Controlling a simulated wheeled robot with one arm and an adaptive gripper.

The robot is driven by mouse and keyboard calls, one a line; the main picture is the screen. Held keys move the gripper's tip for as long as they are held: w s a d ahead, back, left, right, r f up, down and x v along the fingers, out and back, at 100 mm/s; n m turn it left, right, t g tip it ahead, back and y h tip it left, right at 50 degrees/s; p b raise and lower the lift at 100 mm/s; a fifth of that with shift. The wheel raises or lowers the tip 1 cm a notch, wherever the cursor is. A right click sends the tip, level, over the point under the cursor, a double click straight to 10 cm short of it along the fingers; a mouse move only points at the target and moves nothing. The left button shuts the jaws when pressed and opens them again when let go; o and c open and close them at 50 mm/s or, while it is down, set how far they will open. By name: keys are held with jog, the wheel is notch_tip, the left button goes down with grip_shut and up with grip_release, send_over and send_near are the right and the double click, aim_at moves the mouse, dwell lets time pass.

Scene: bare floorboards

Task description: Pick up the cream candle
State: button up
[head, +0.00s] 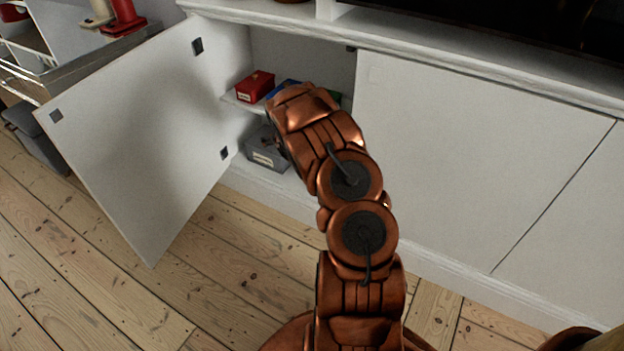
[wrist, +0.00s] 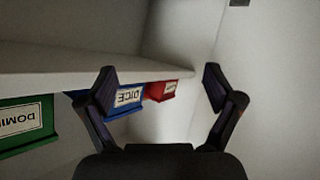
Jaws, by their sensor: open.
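I cannot make out a cream candle for certain in either view. A small cream item (head: 98,14) stands on the surface at the top left of the head view, cut by the picture's edge; I cannot tell what it is. My gripper (wrist: 158,85) is open and empty in the wrist view, its two dark fingers spread apart. It is inside the open cabinet, close to the shelf (wrist: 60,62), which looks upside down in this view. In the head view my copper arm reaches into the cabinet and hides most of the gripper.
A red box (head: 255,86), a blue DICE box (wrist: 122,100) and a green DOMI-labelled box (wrist: 25,125) sit on the shelf. A grey box (head: 266,150) is below. The open white door (head: 140,140) stands left of my arm. A red item (head: 124,16) is beside the cream one.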

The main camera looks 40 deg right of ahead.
jog(key=shift+s+d+f+m+t+h+b, duration=0.3)
jog(key=shift+s+d+f+m+b, duration=0.9)
jog(key=shift+f, duration=2.25)
jog(key=shift+s+d+f+m+t+h+b, duration=0.1)
jog(key=shift+s+d+f+m+h+b, duration=0.3)
jog(key=shift+s+d+f+b, duration=1.8)
jog(key=shift+s+d+f+m+t+h+p, duration=0.15)
jog(key=shift+s+d+f+m+h, duration=0.45)
jog(key=shift+d+f, duration=3)
jog(key=shift+w+a+f+b, duration=0.2)
jog(key=shift+w+f+b, duration=0.1)
jog(key=shift+f, duration=0.3)
jog(key=shift+w+a+f+b, duration=0.25)
jog(key=shift+w+f+b, duration=0.1)
jog(key=shift+f, duration=0.25)
jog(key=shift+w+a+f+b, duration=0.2)
jog(key=shift+w+f+b, duration=0.1)
jog(key=shift+f, duration=0.3)
jog(key=shift+b+x, duration=0.4)
jog(key=shift+x, duration=0.75)
jog(key=shift+w+r, duration=0.1)
jog(key=shift+r, duration=0.1)
jog(key=c, duration=1.5)
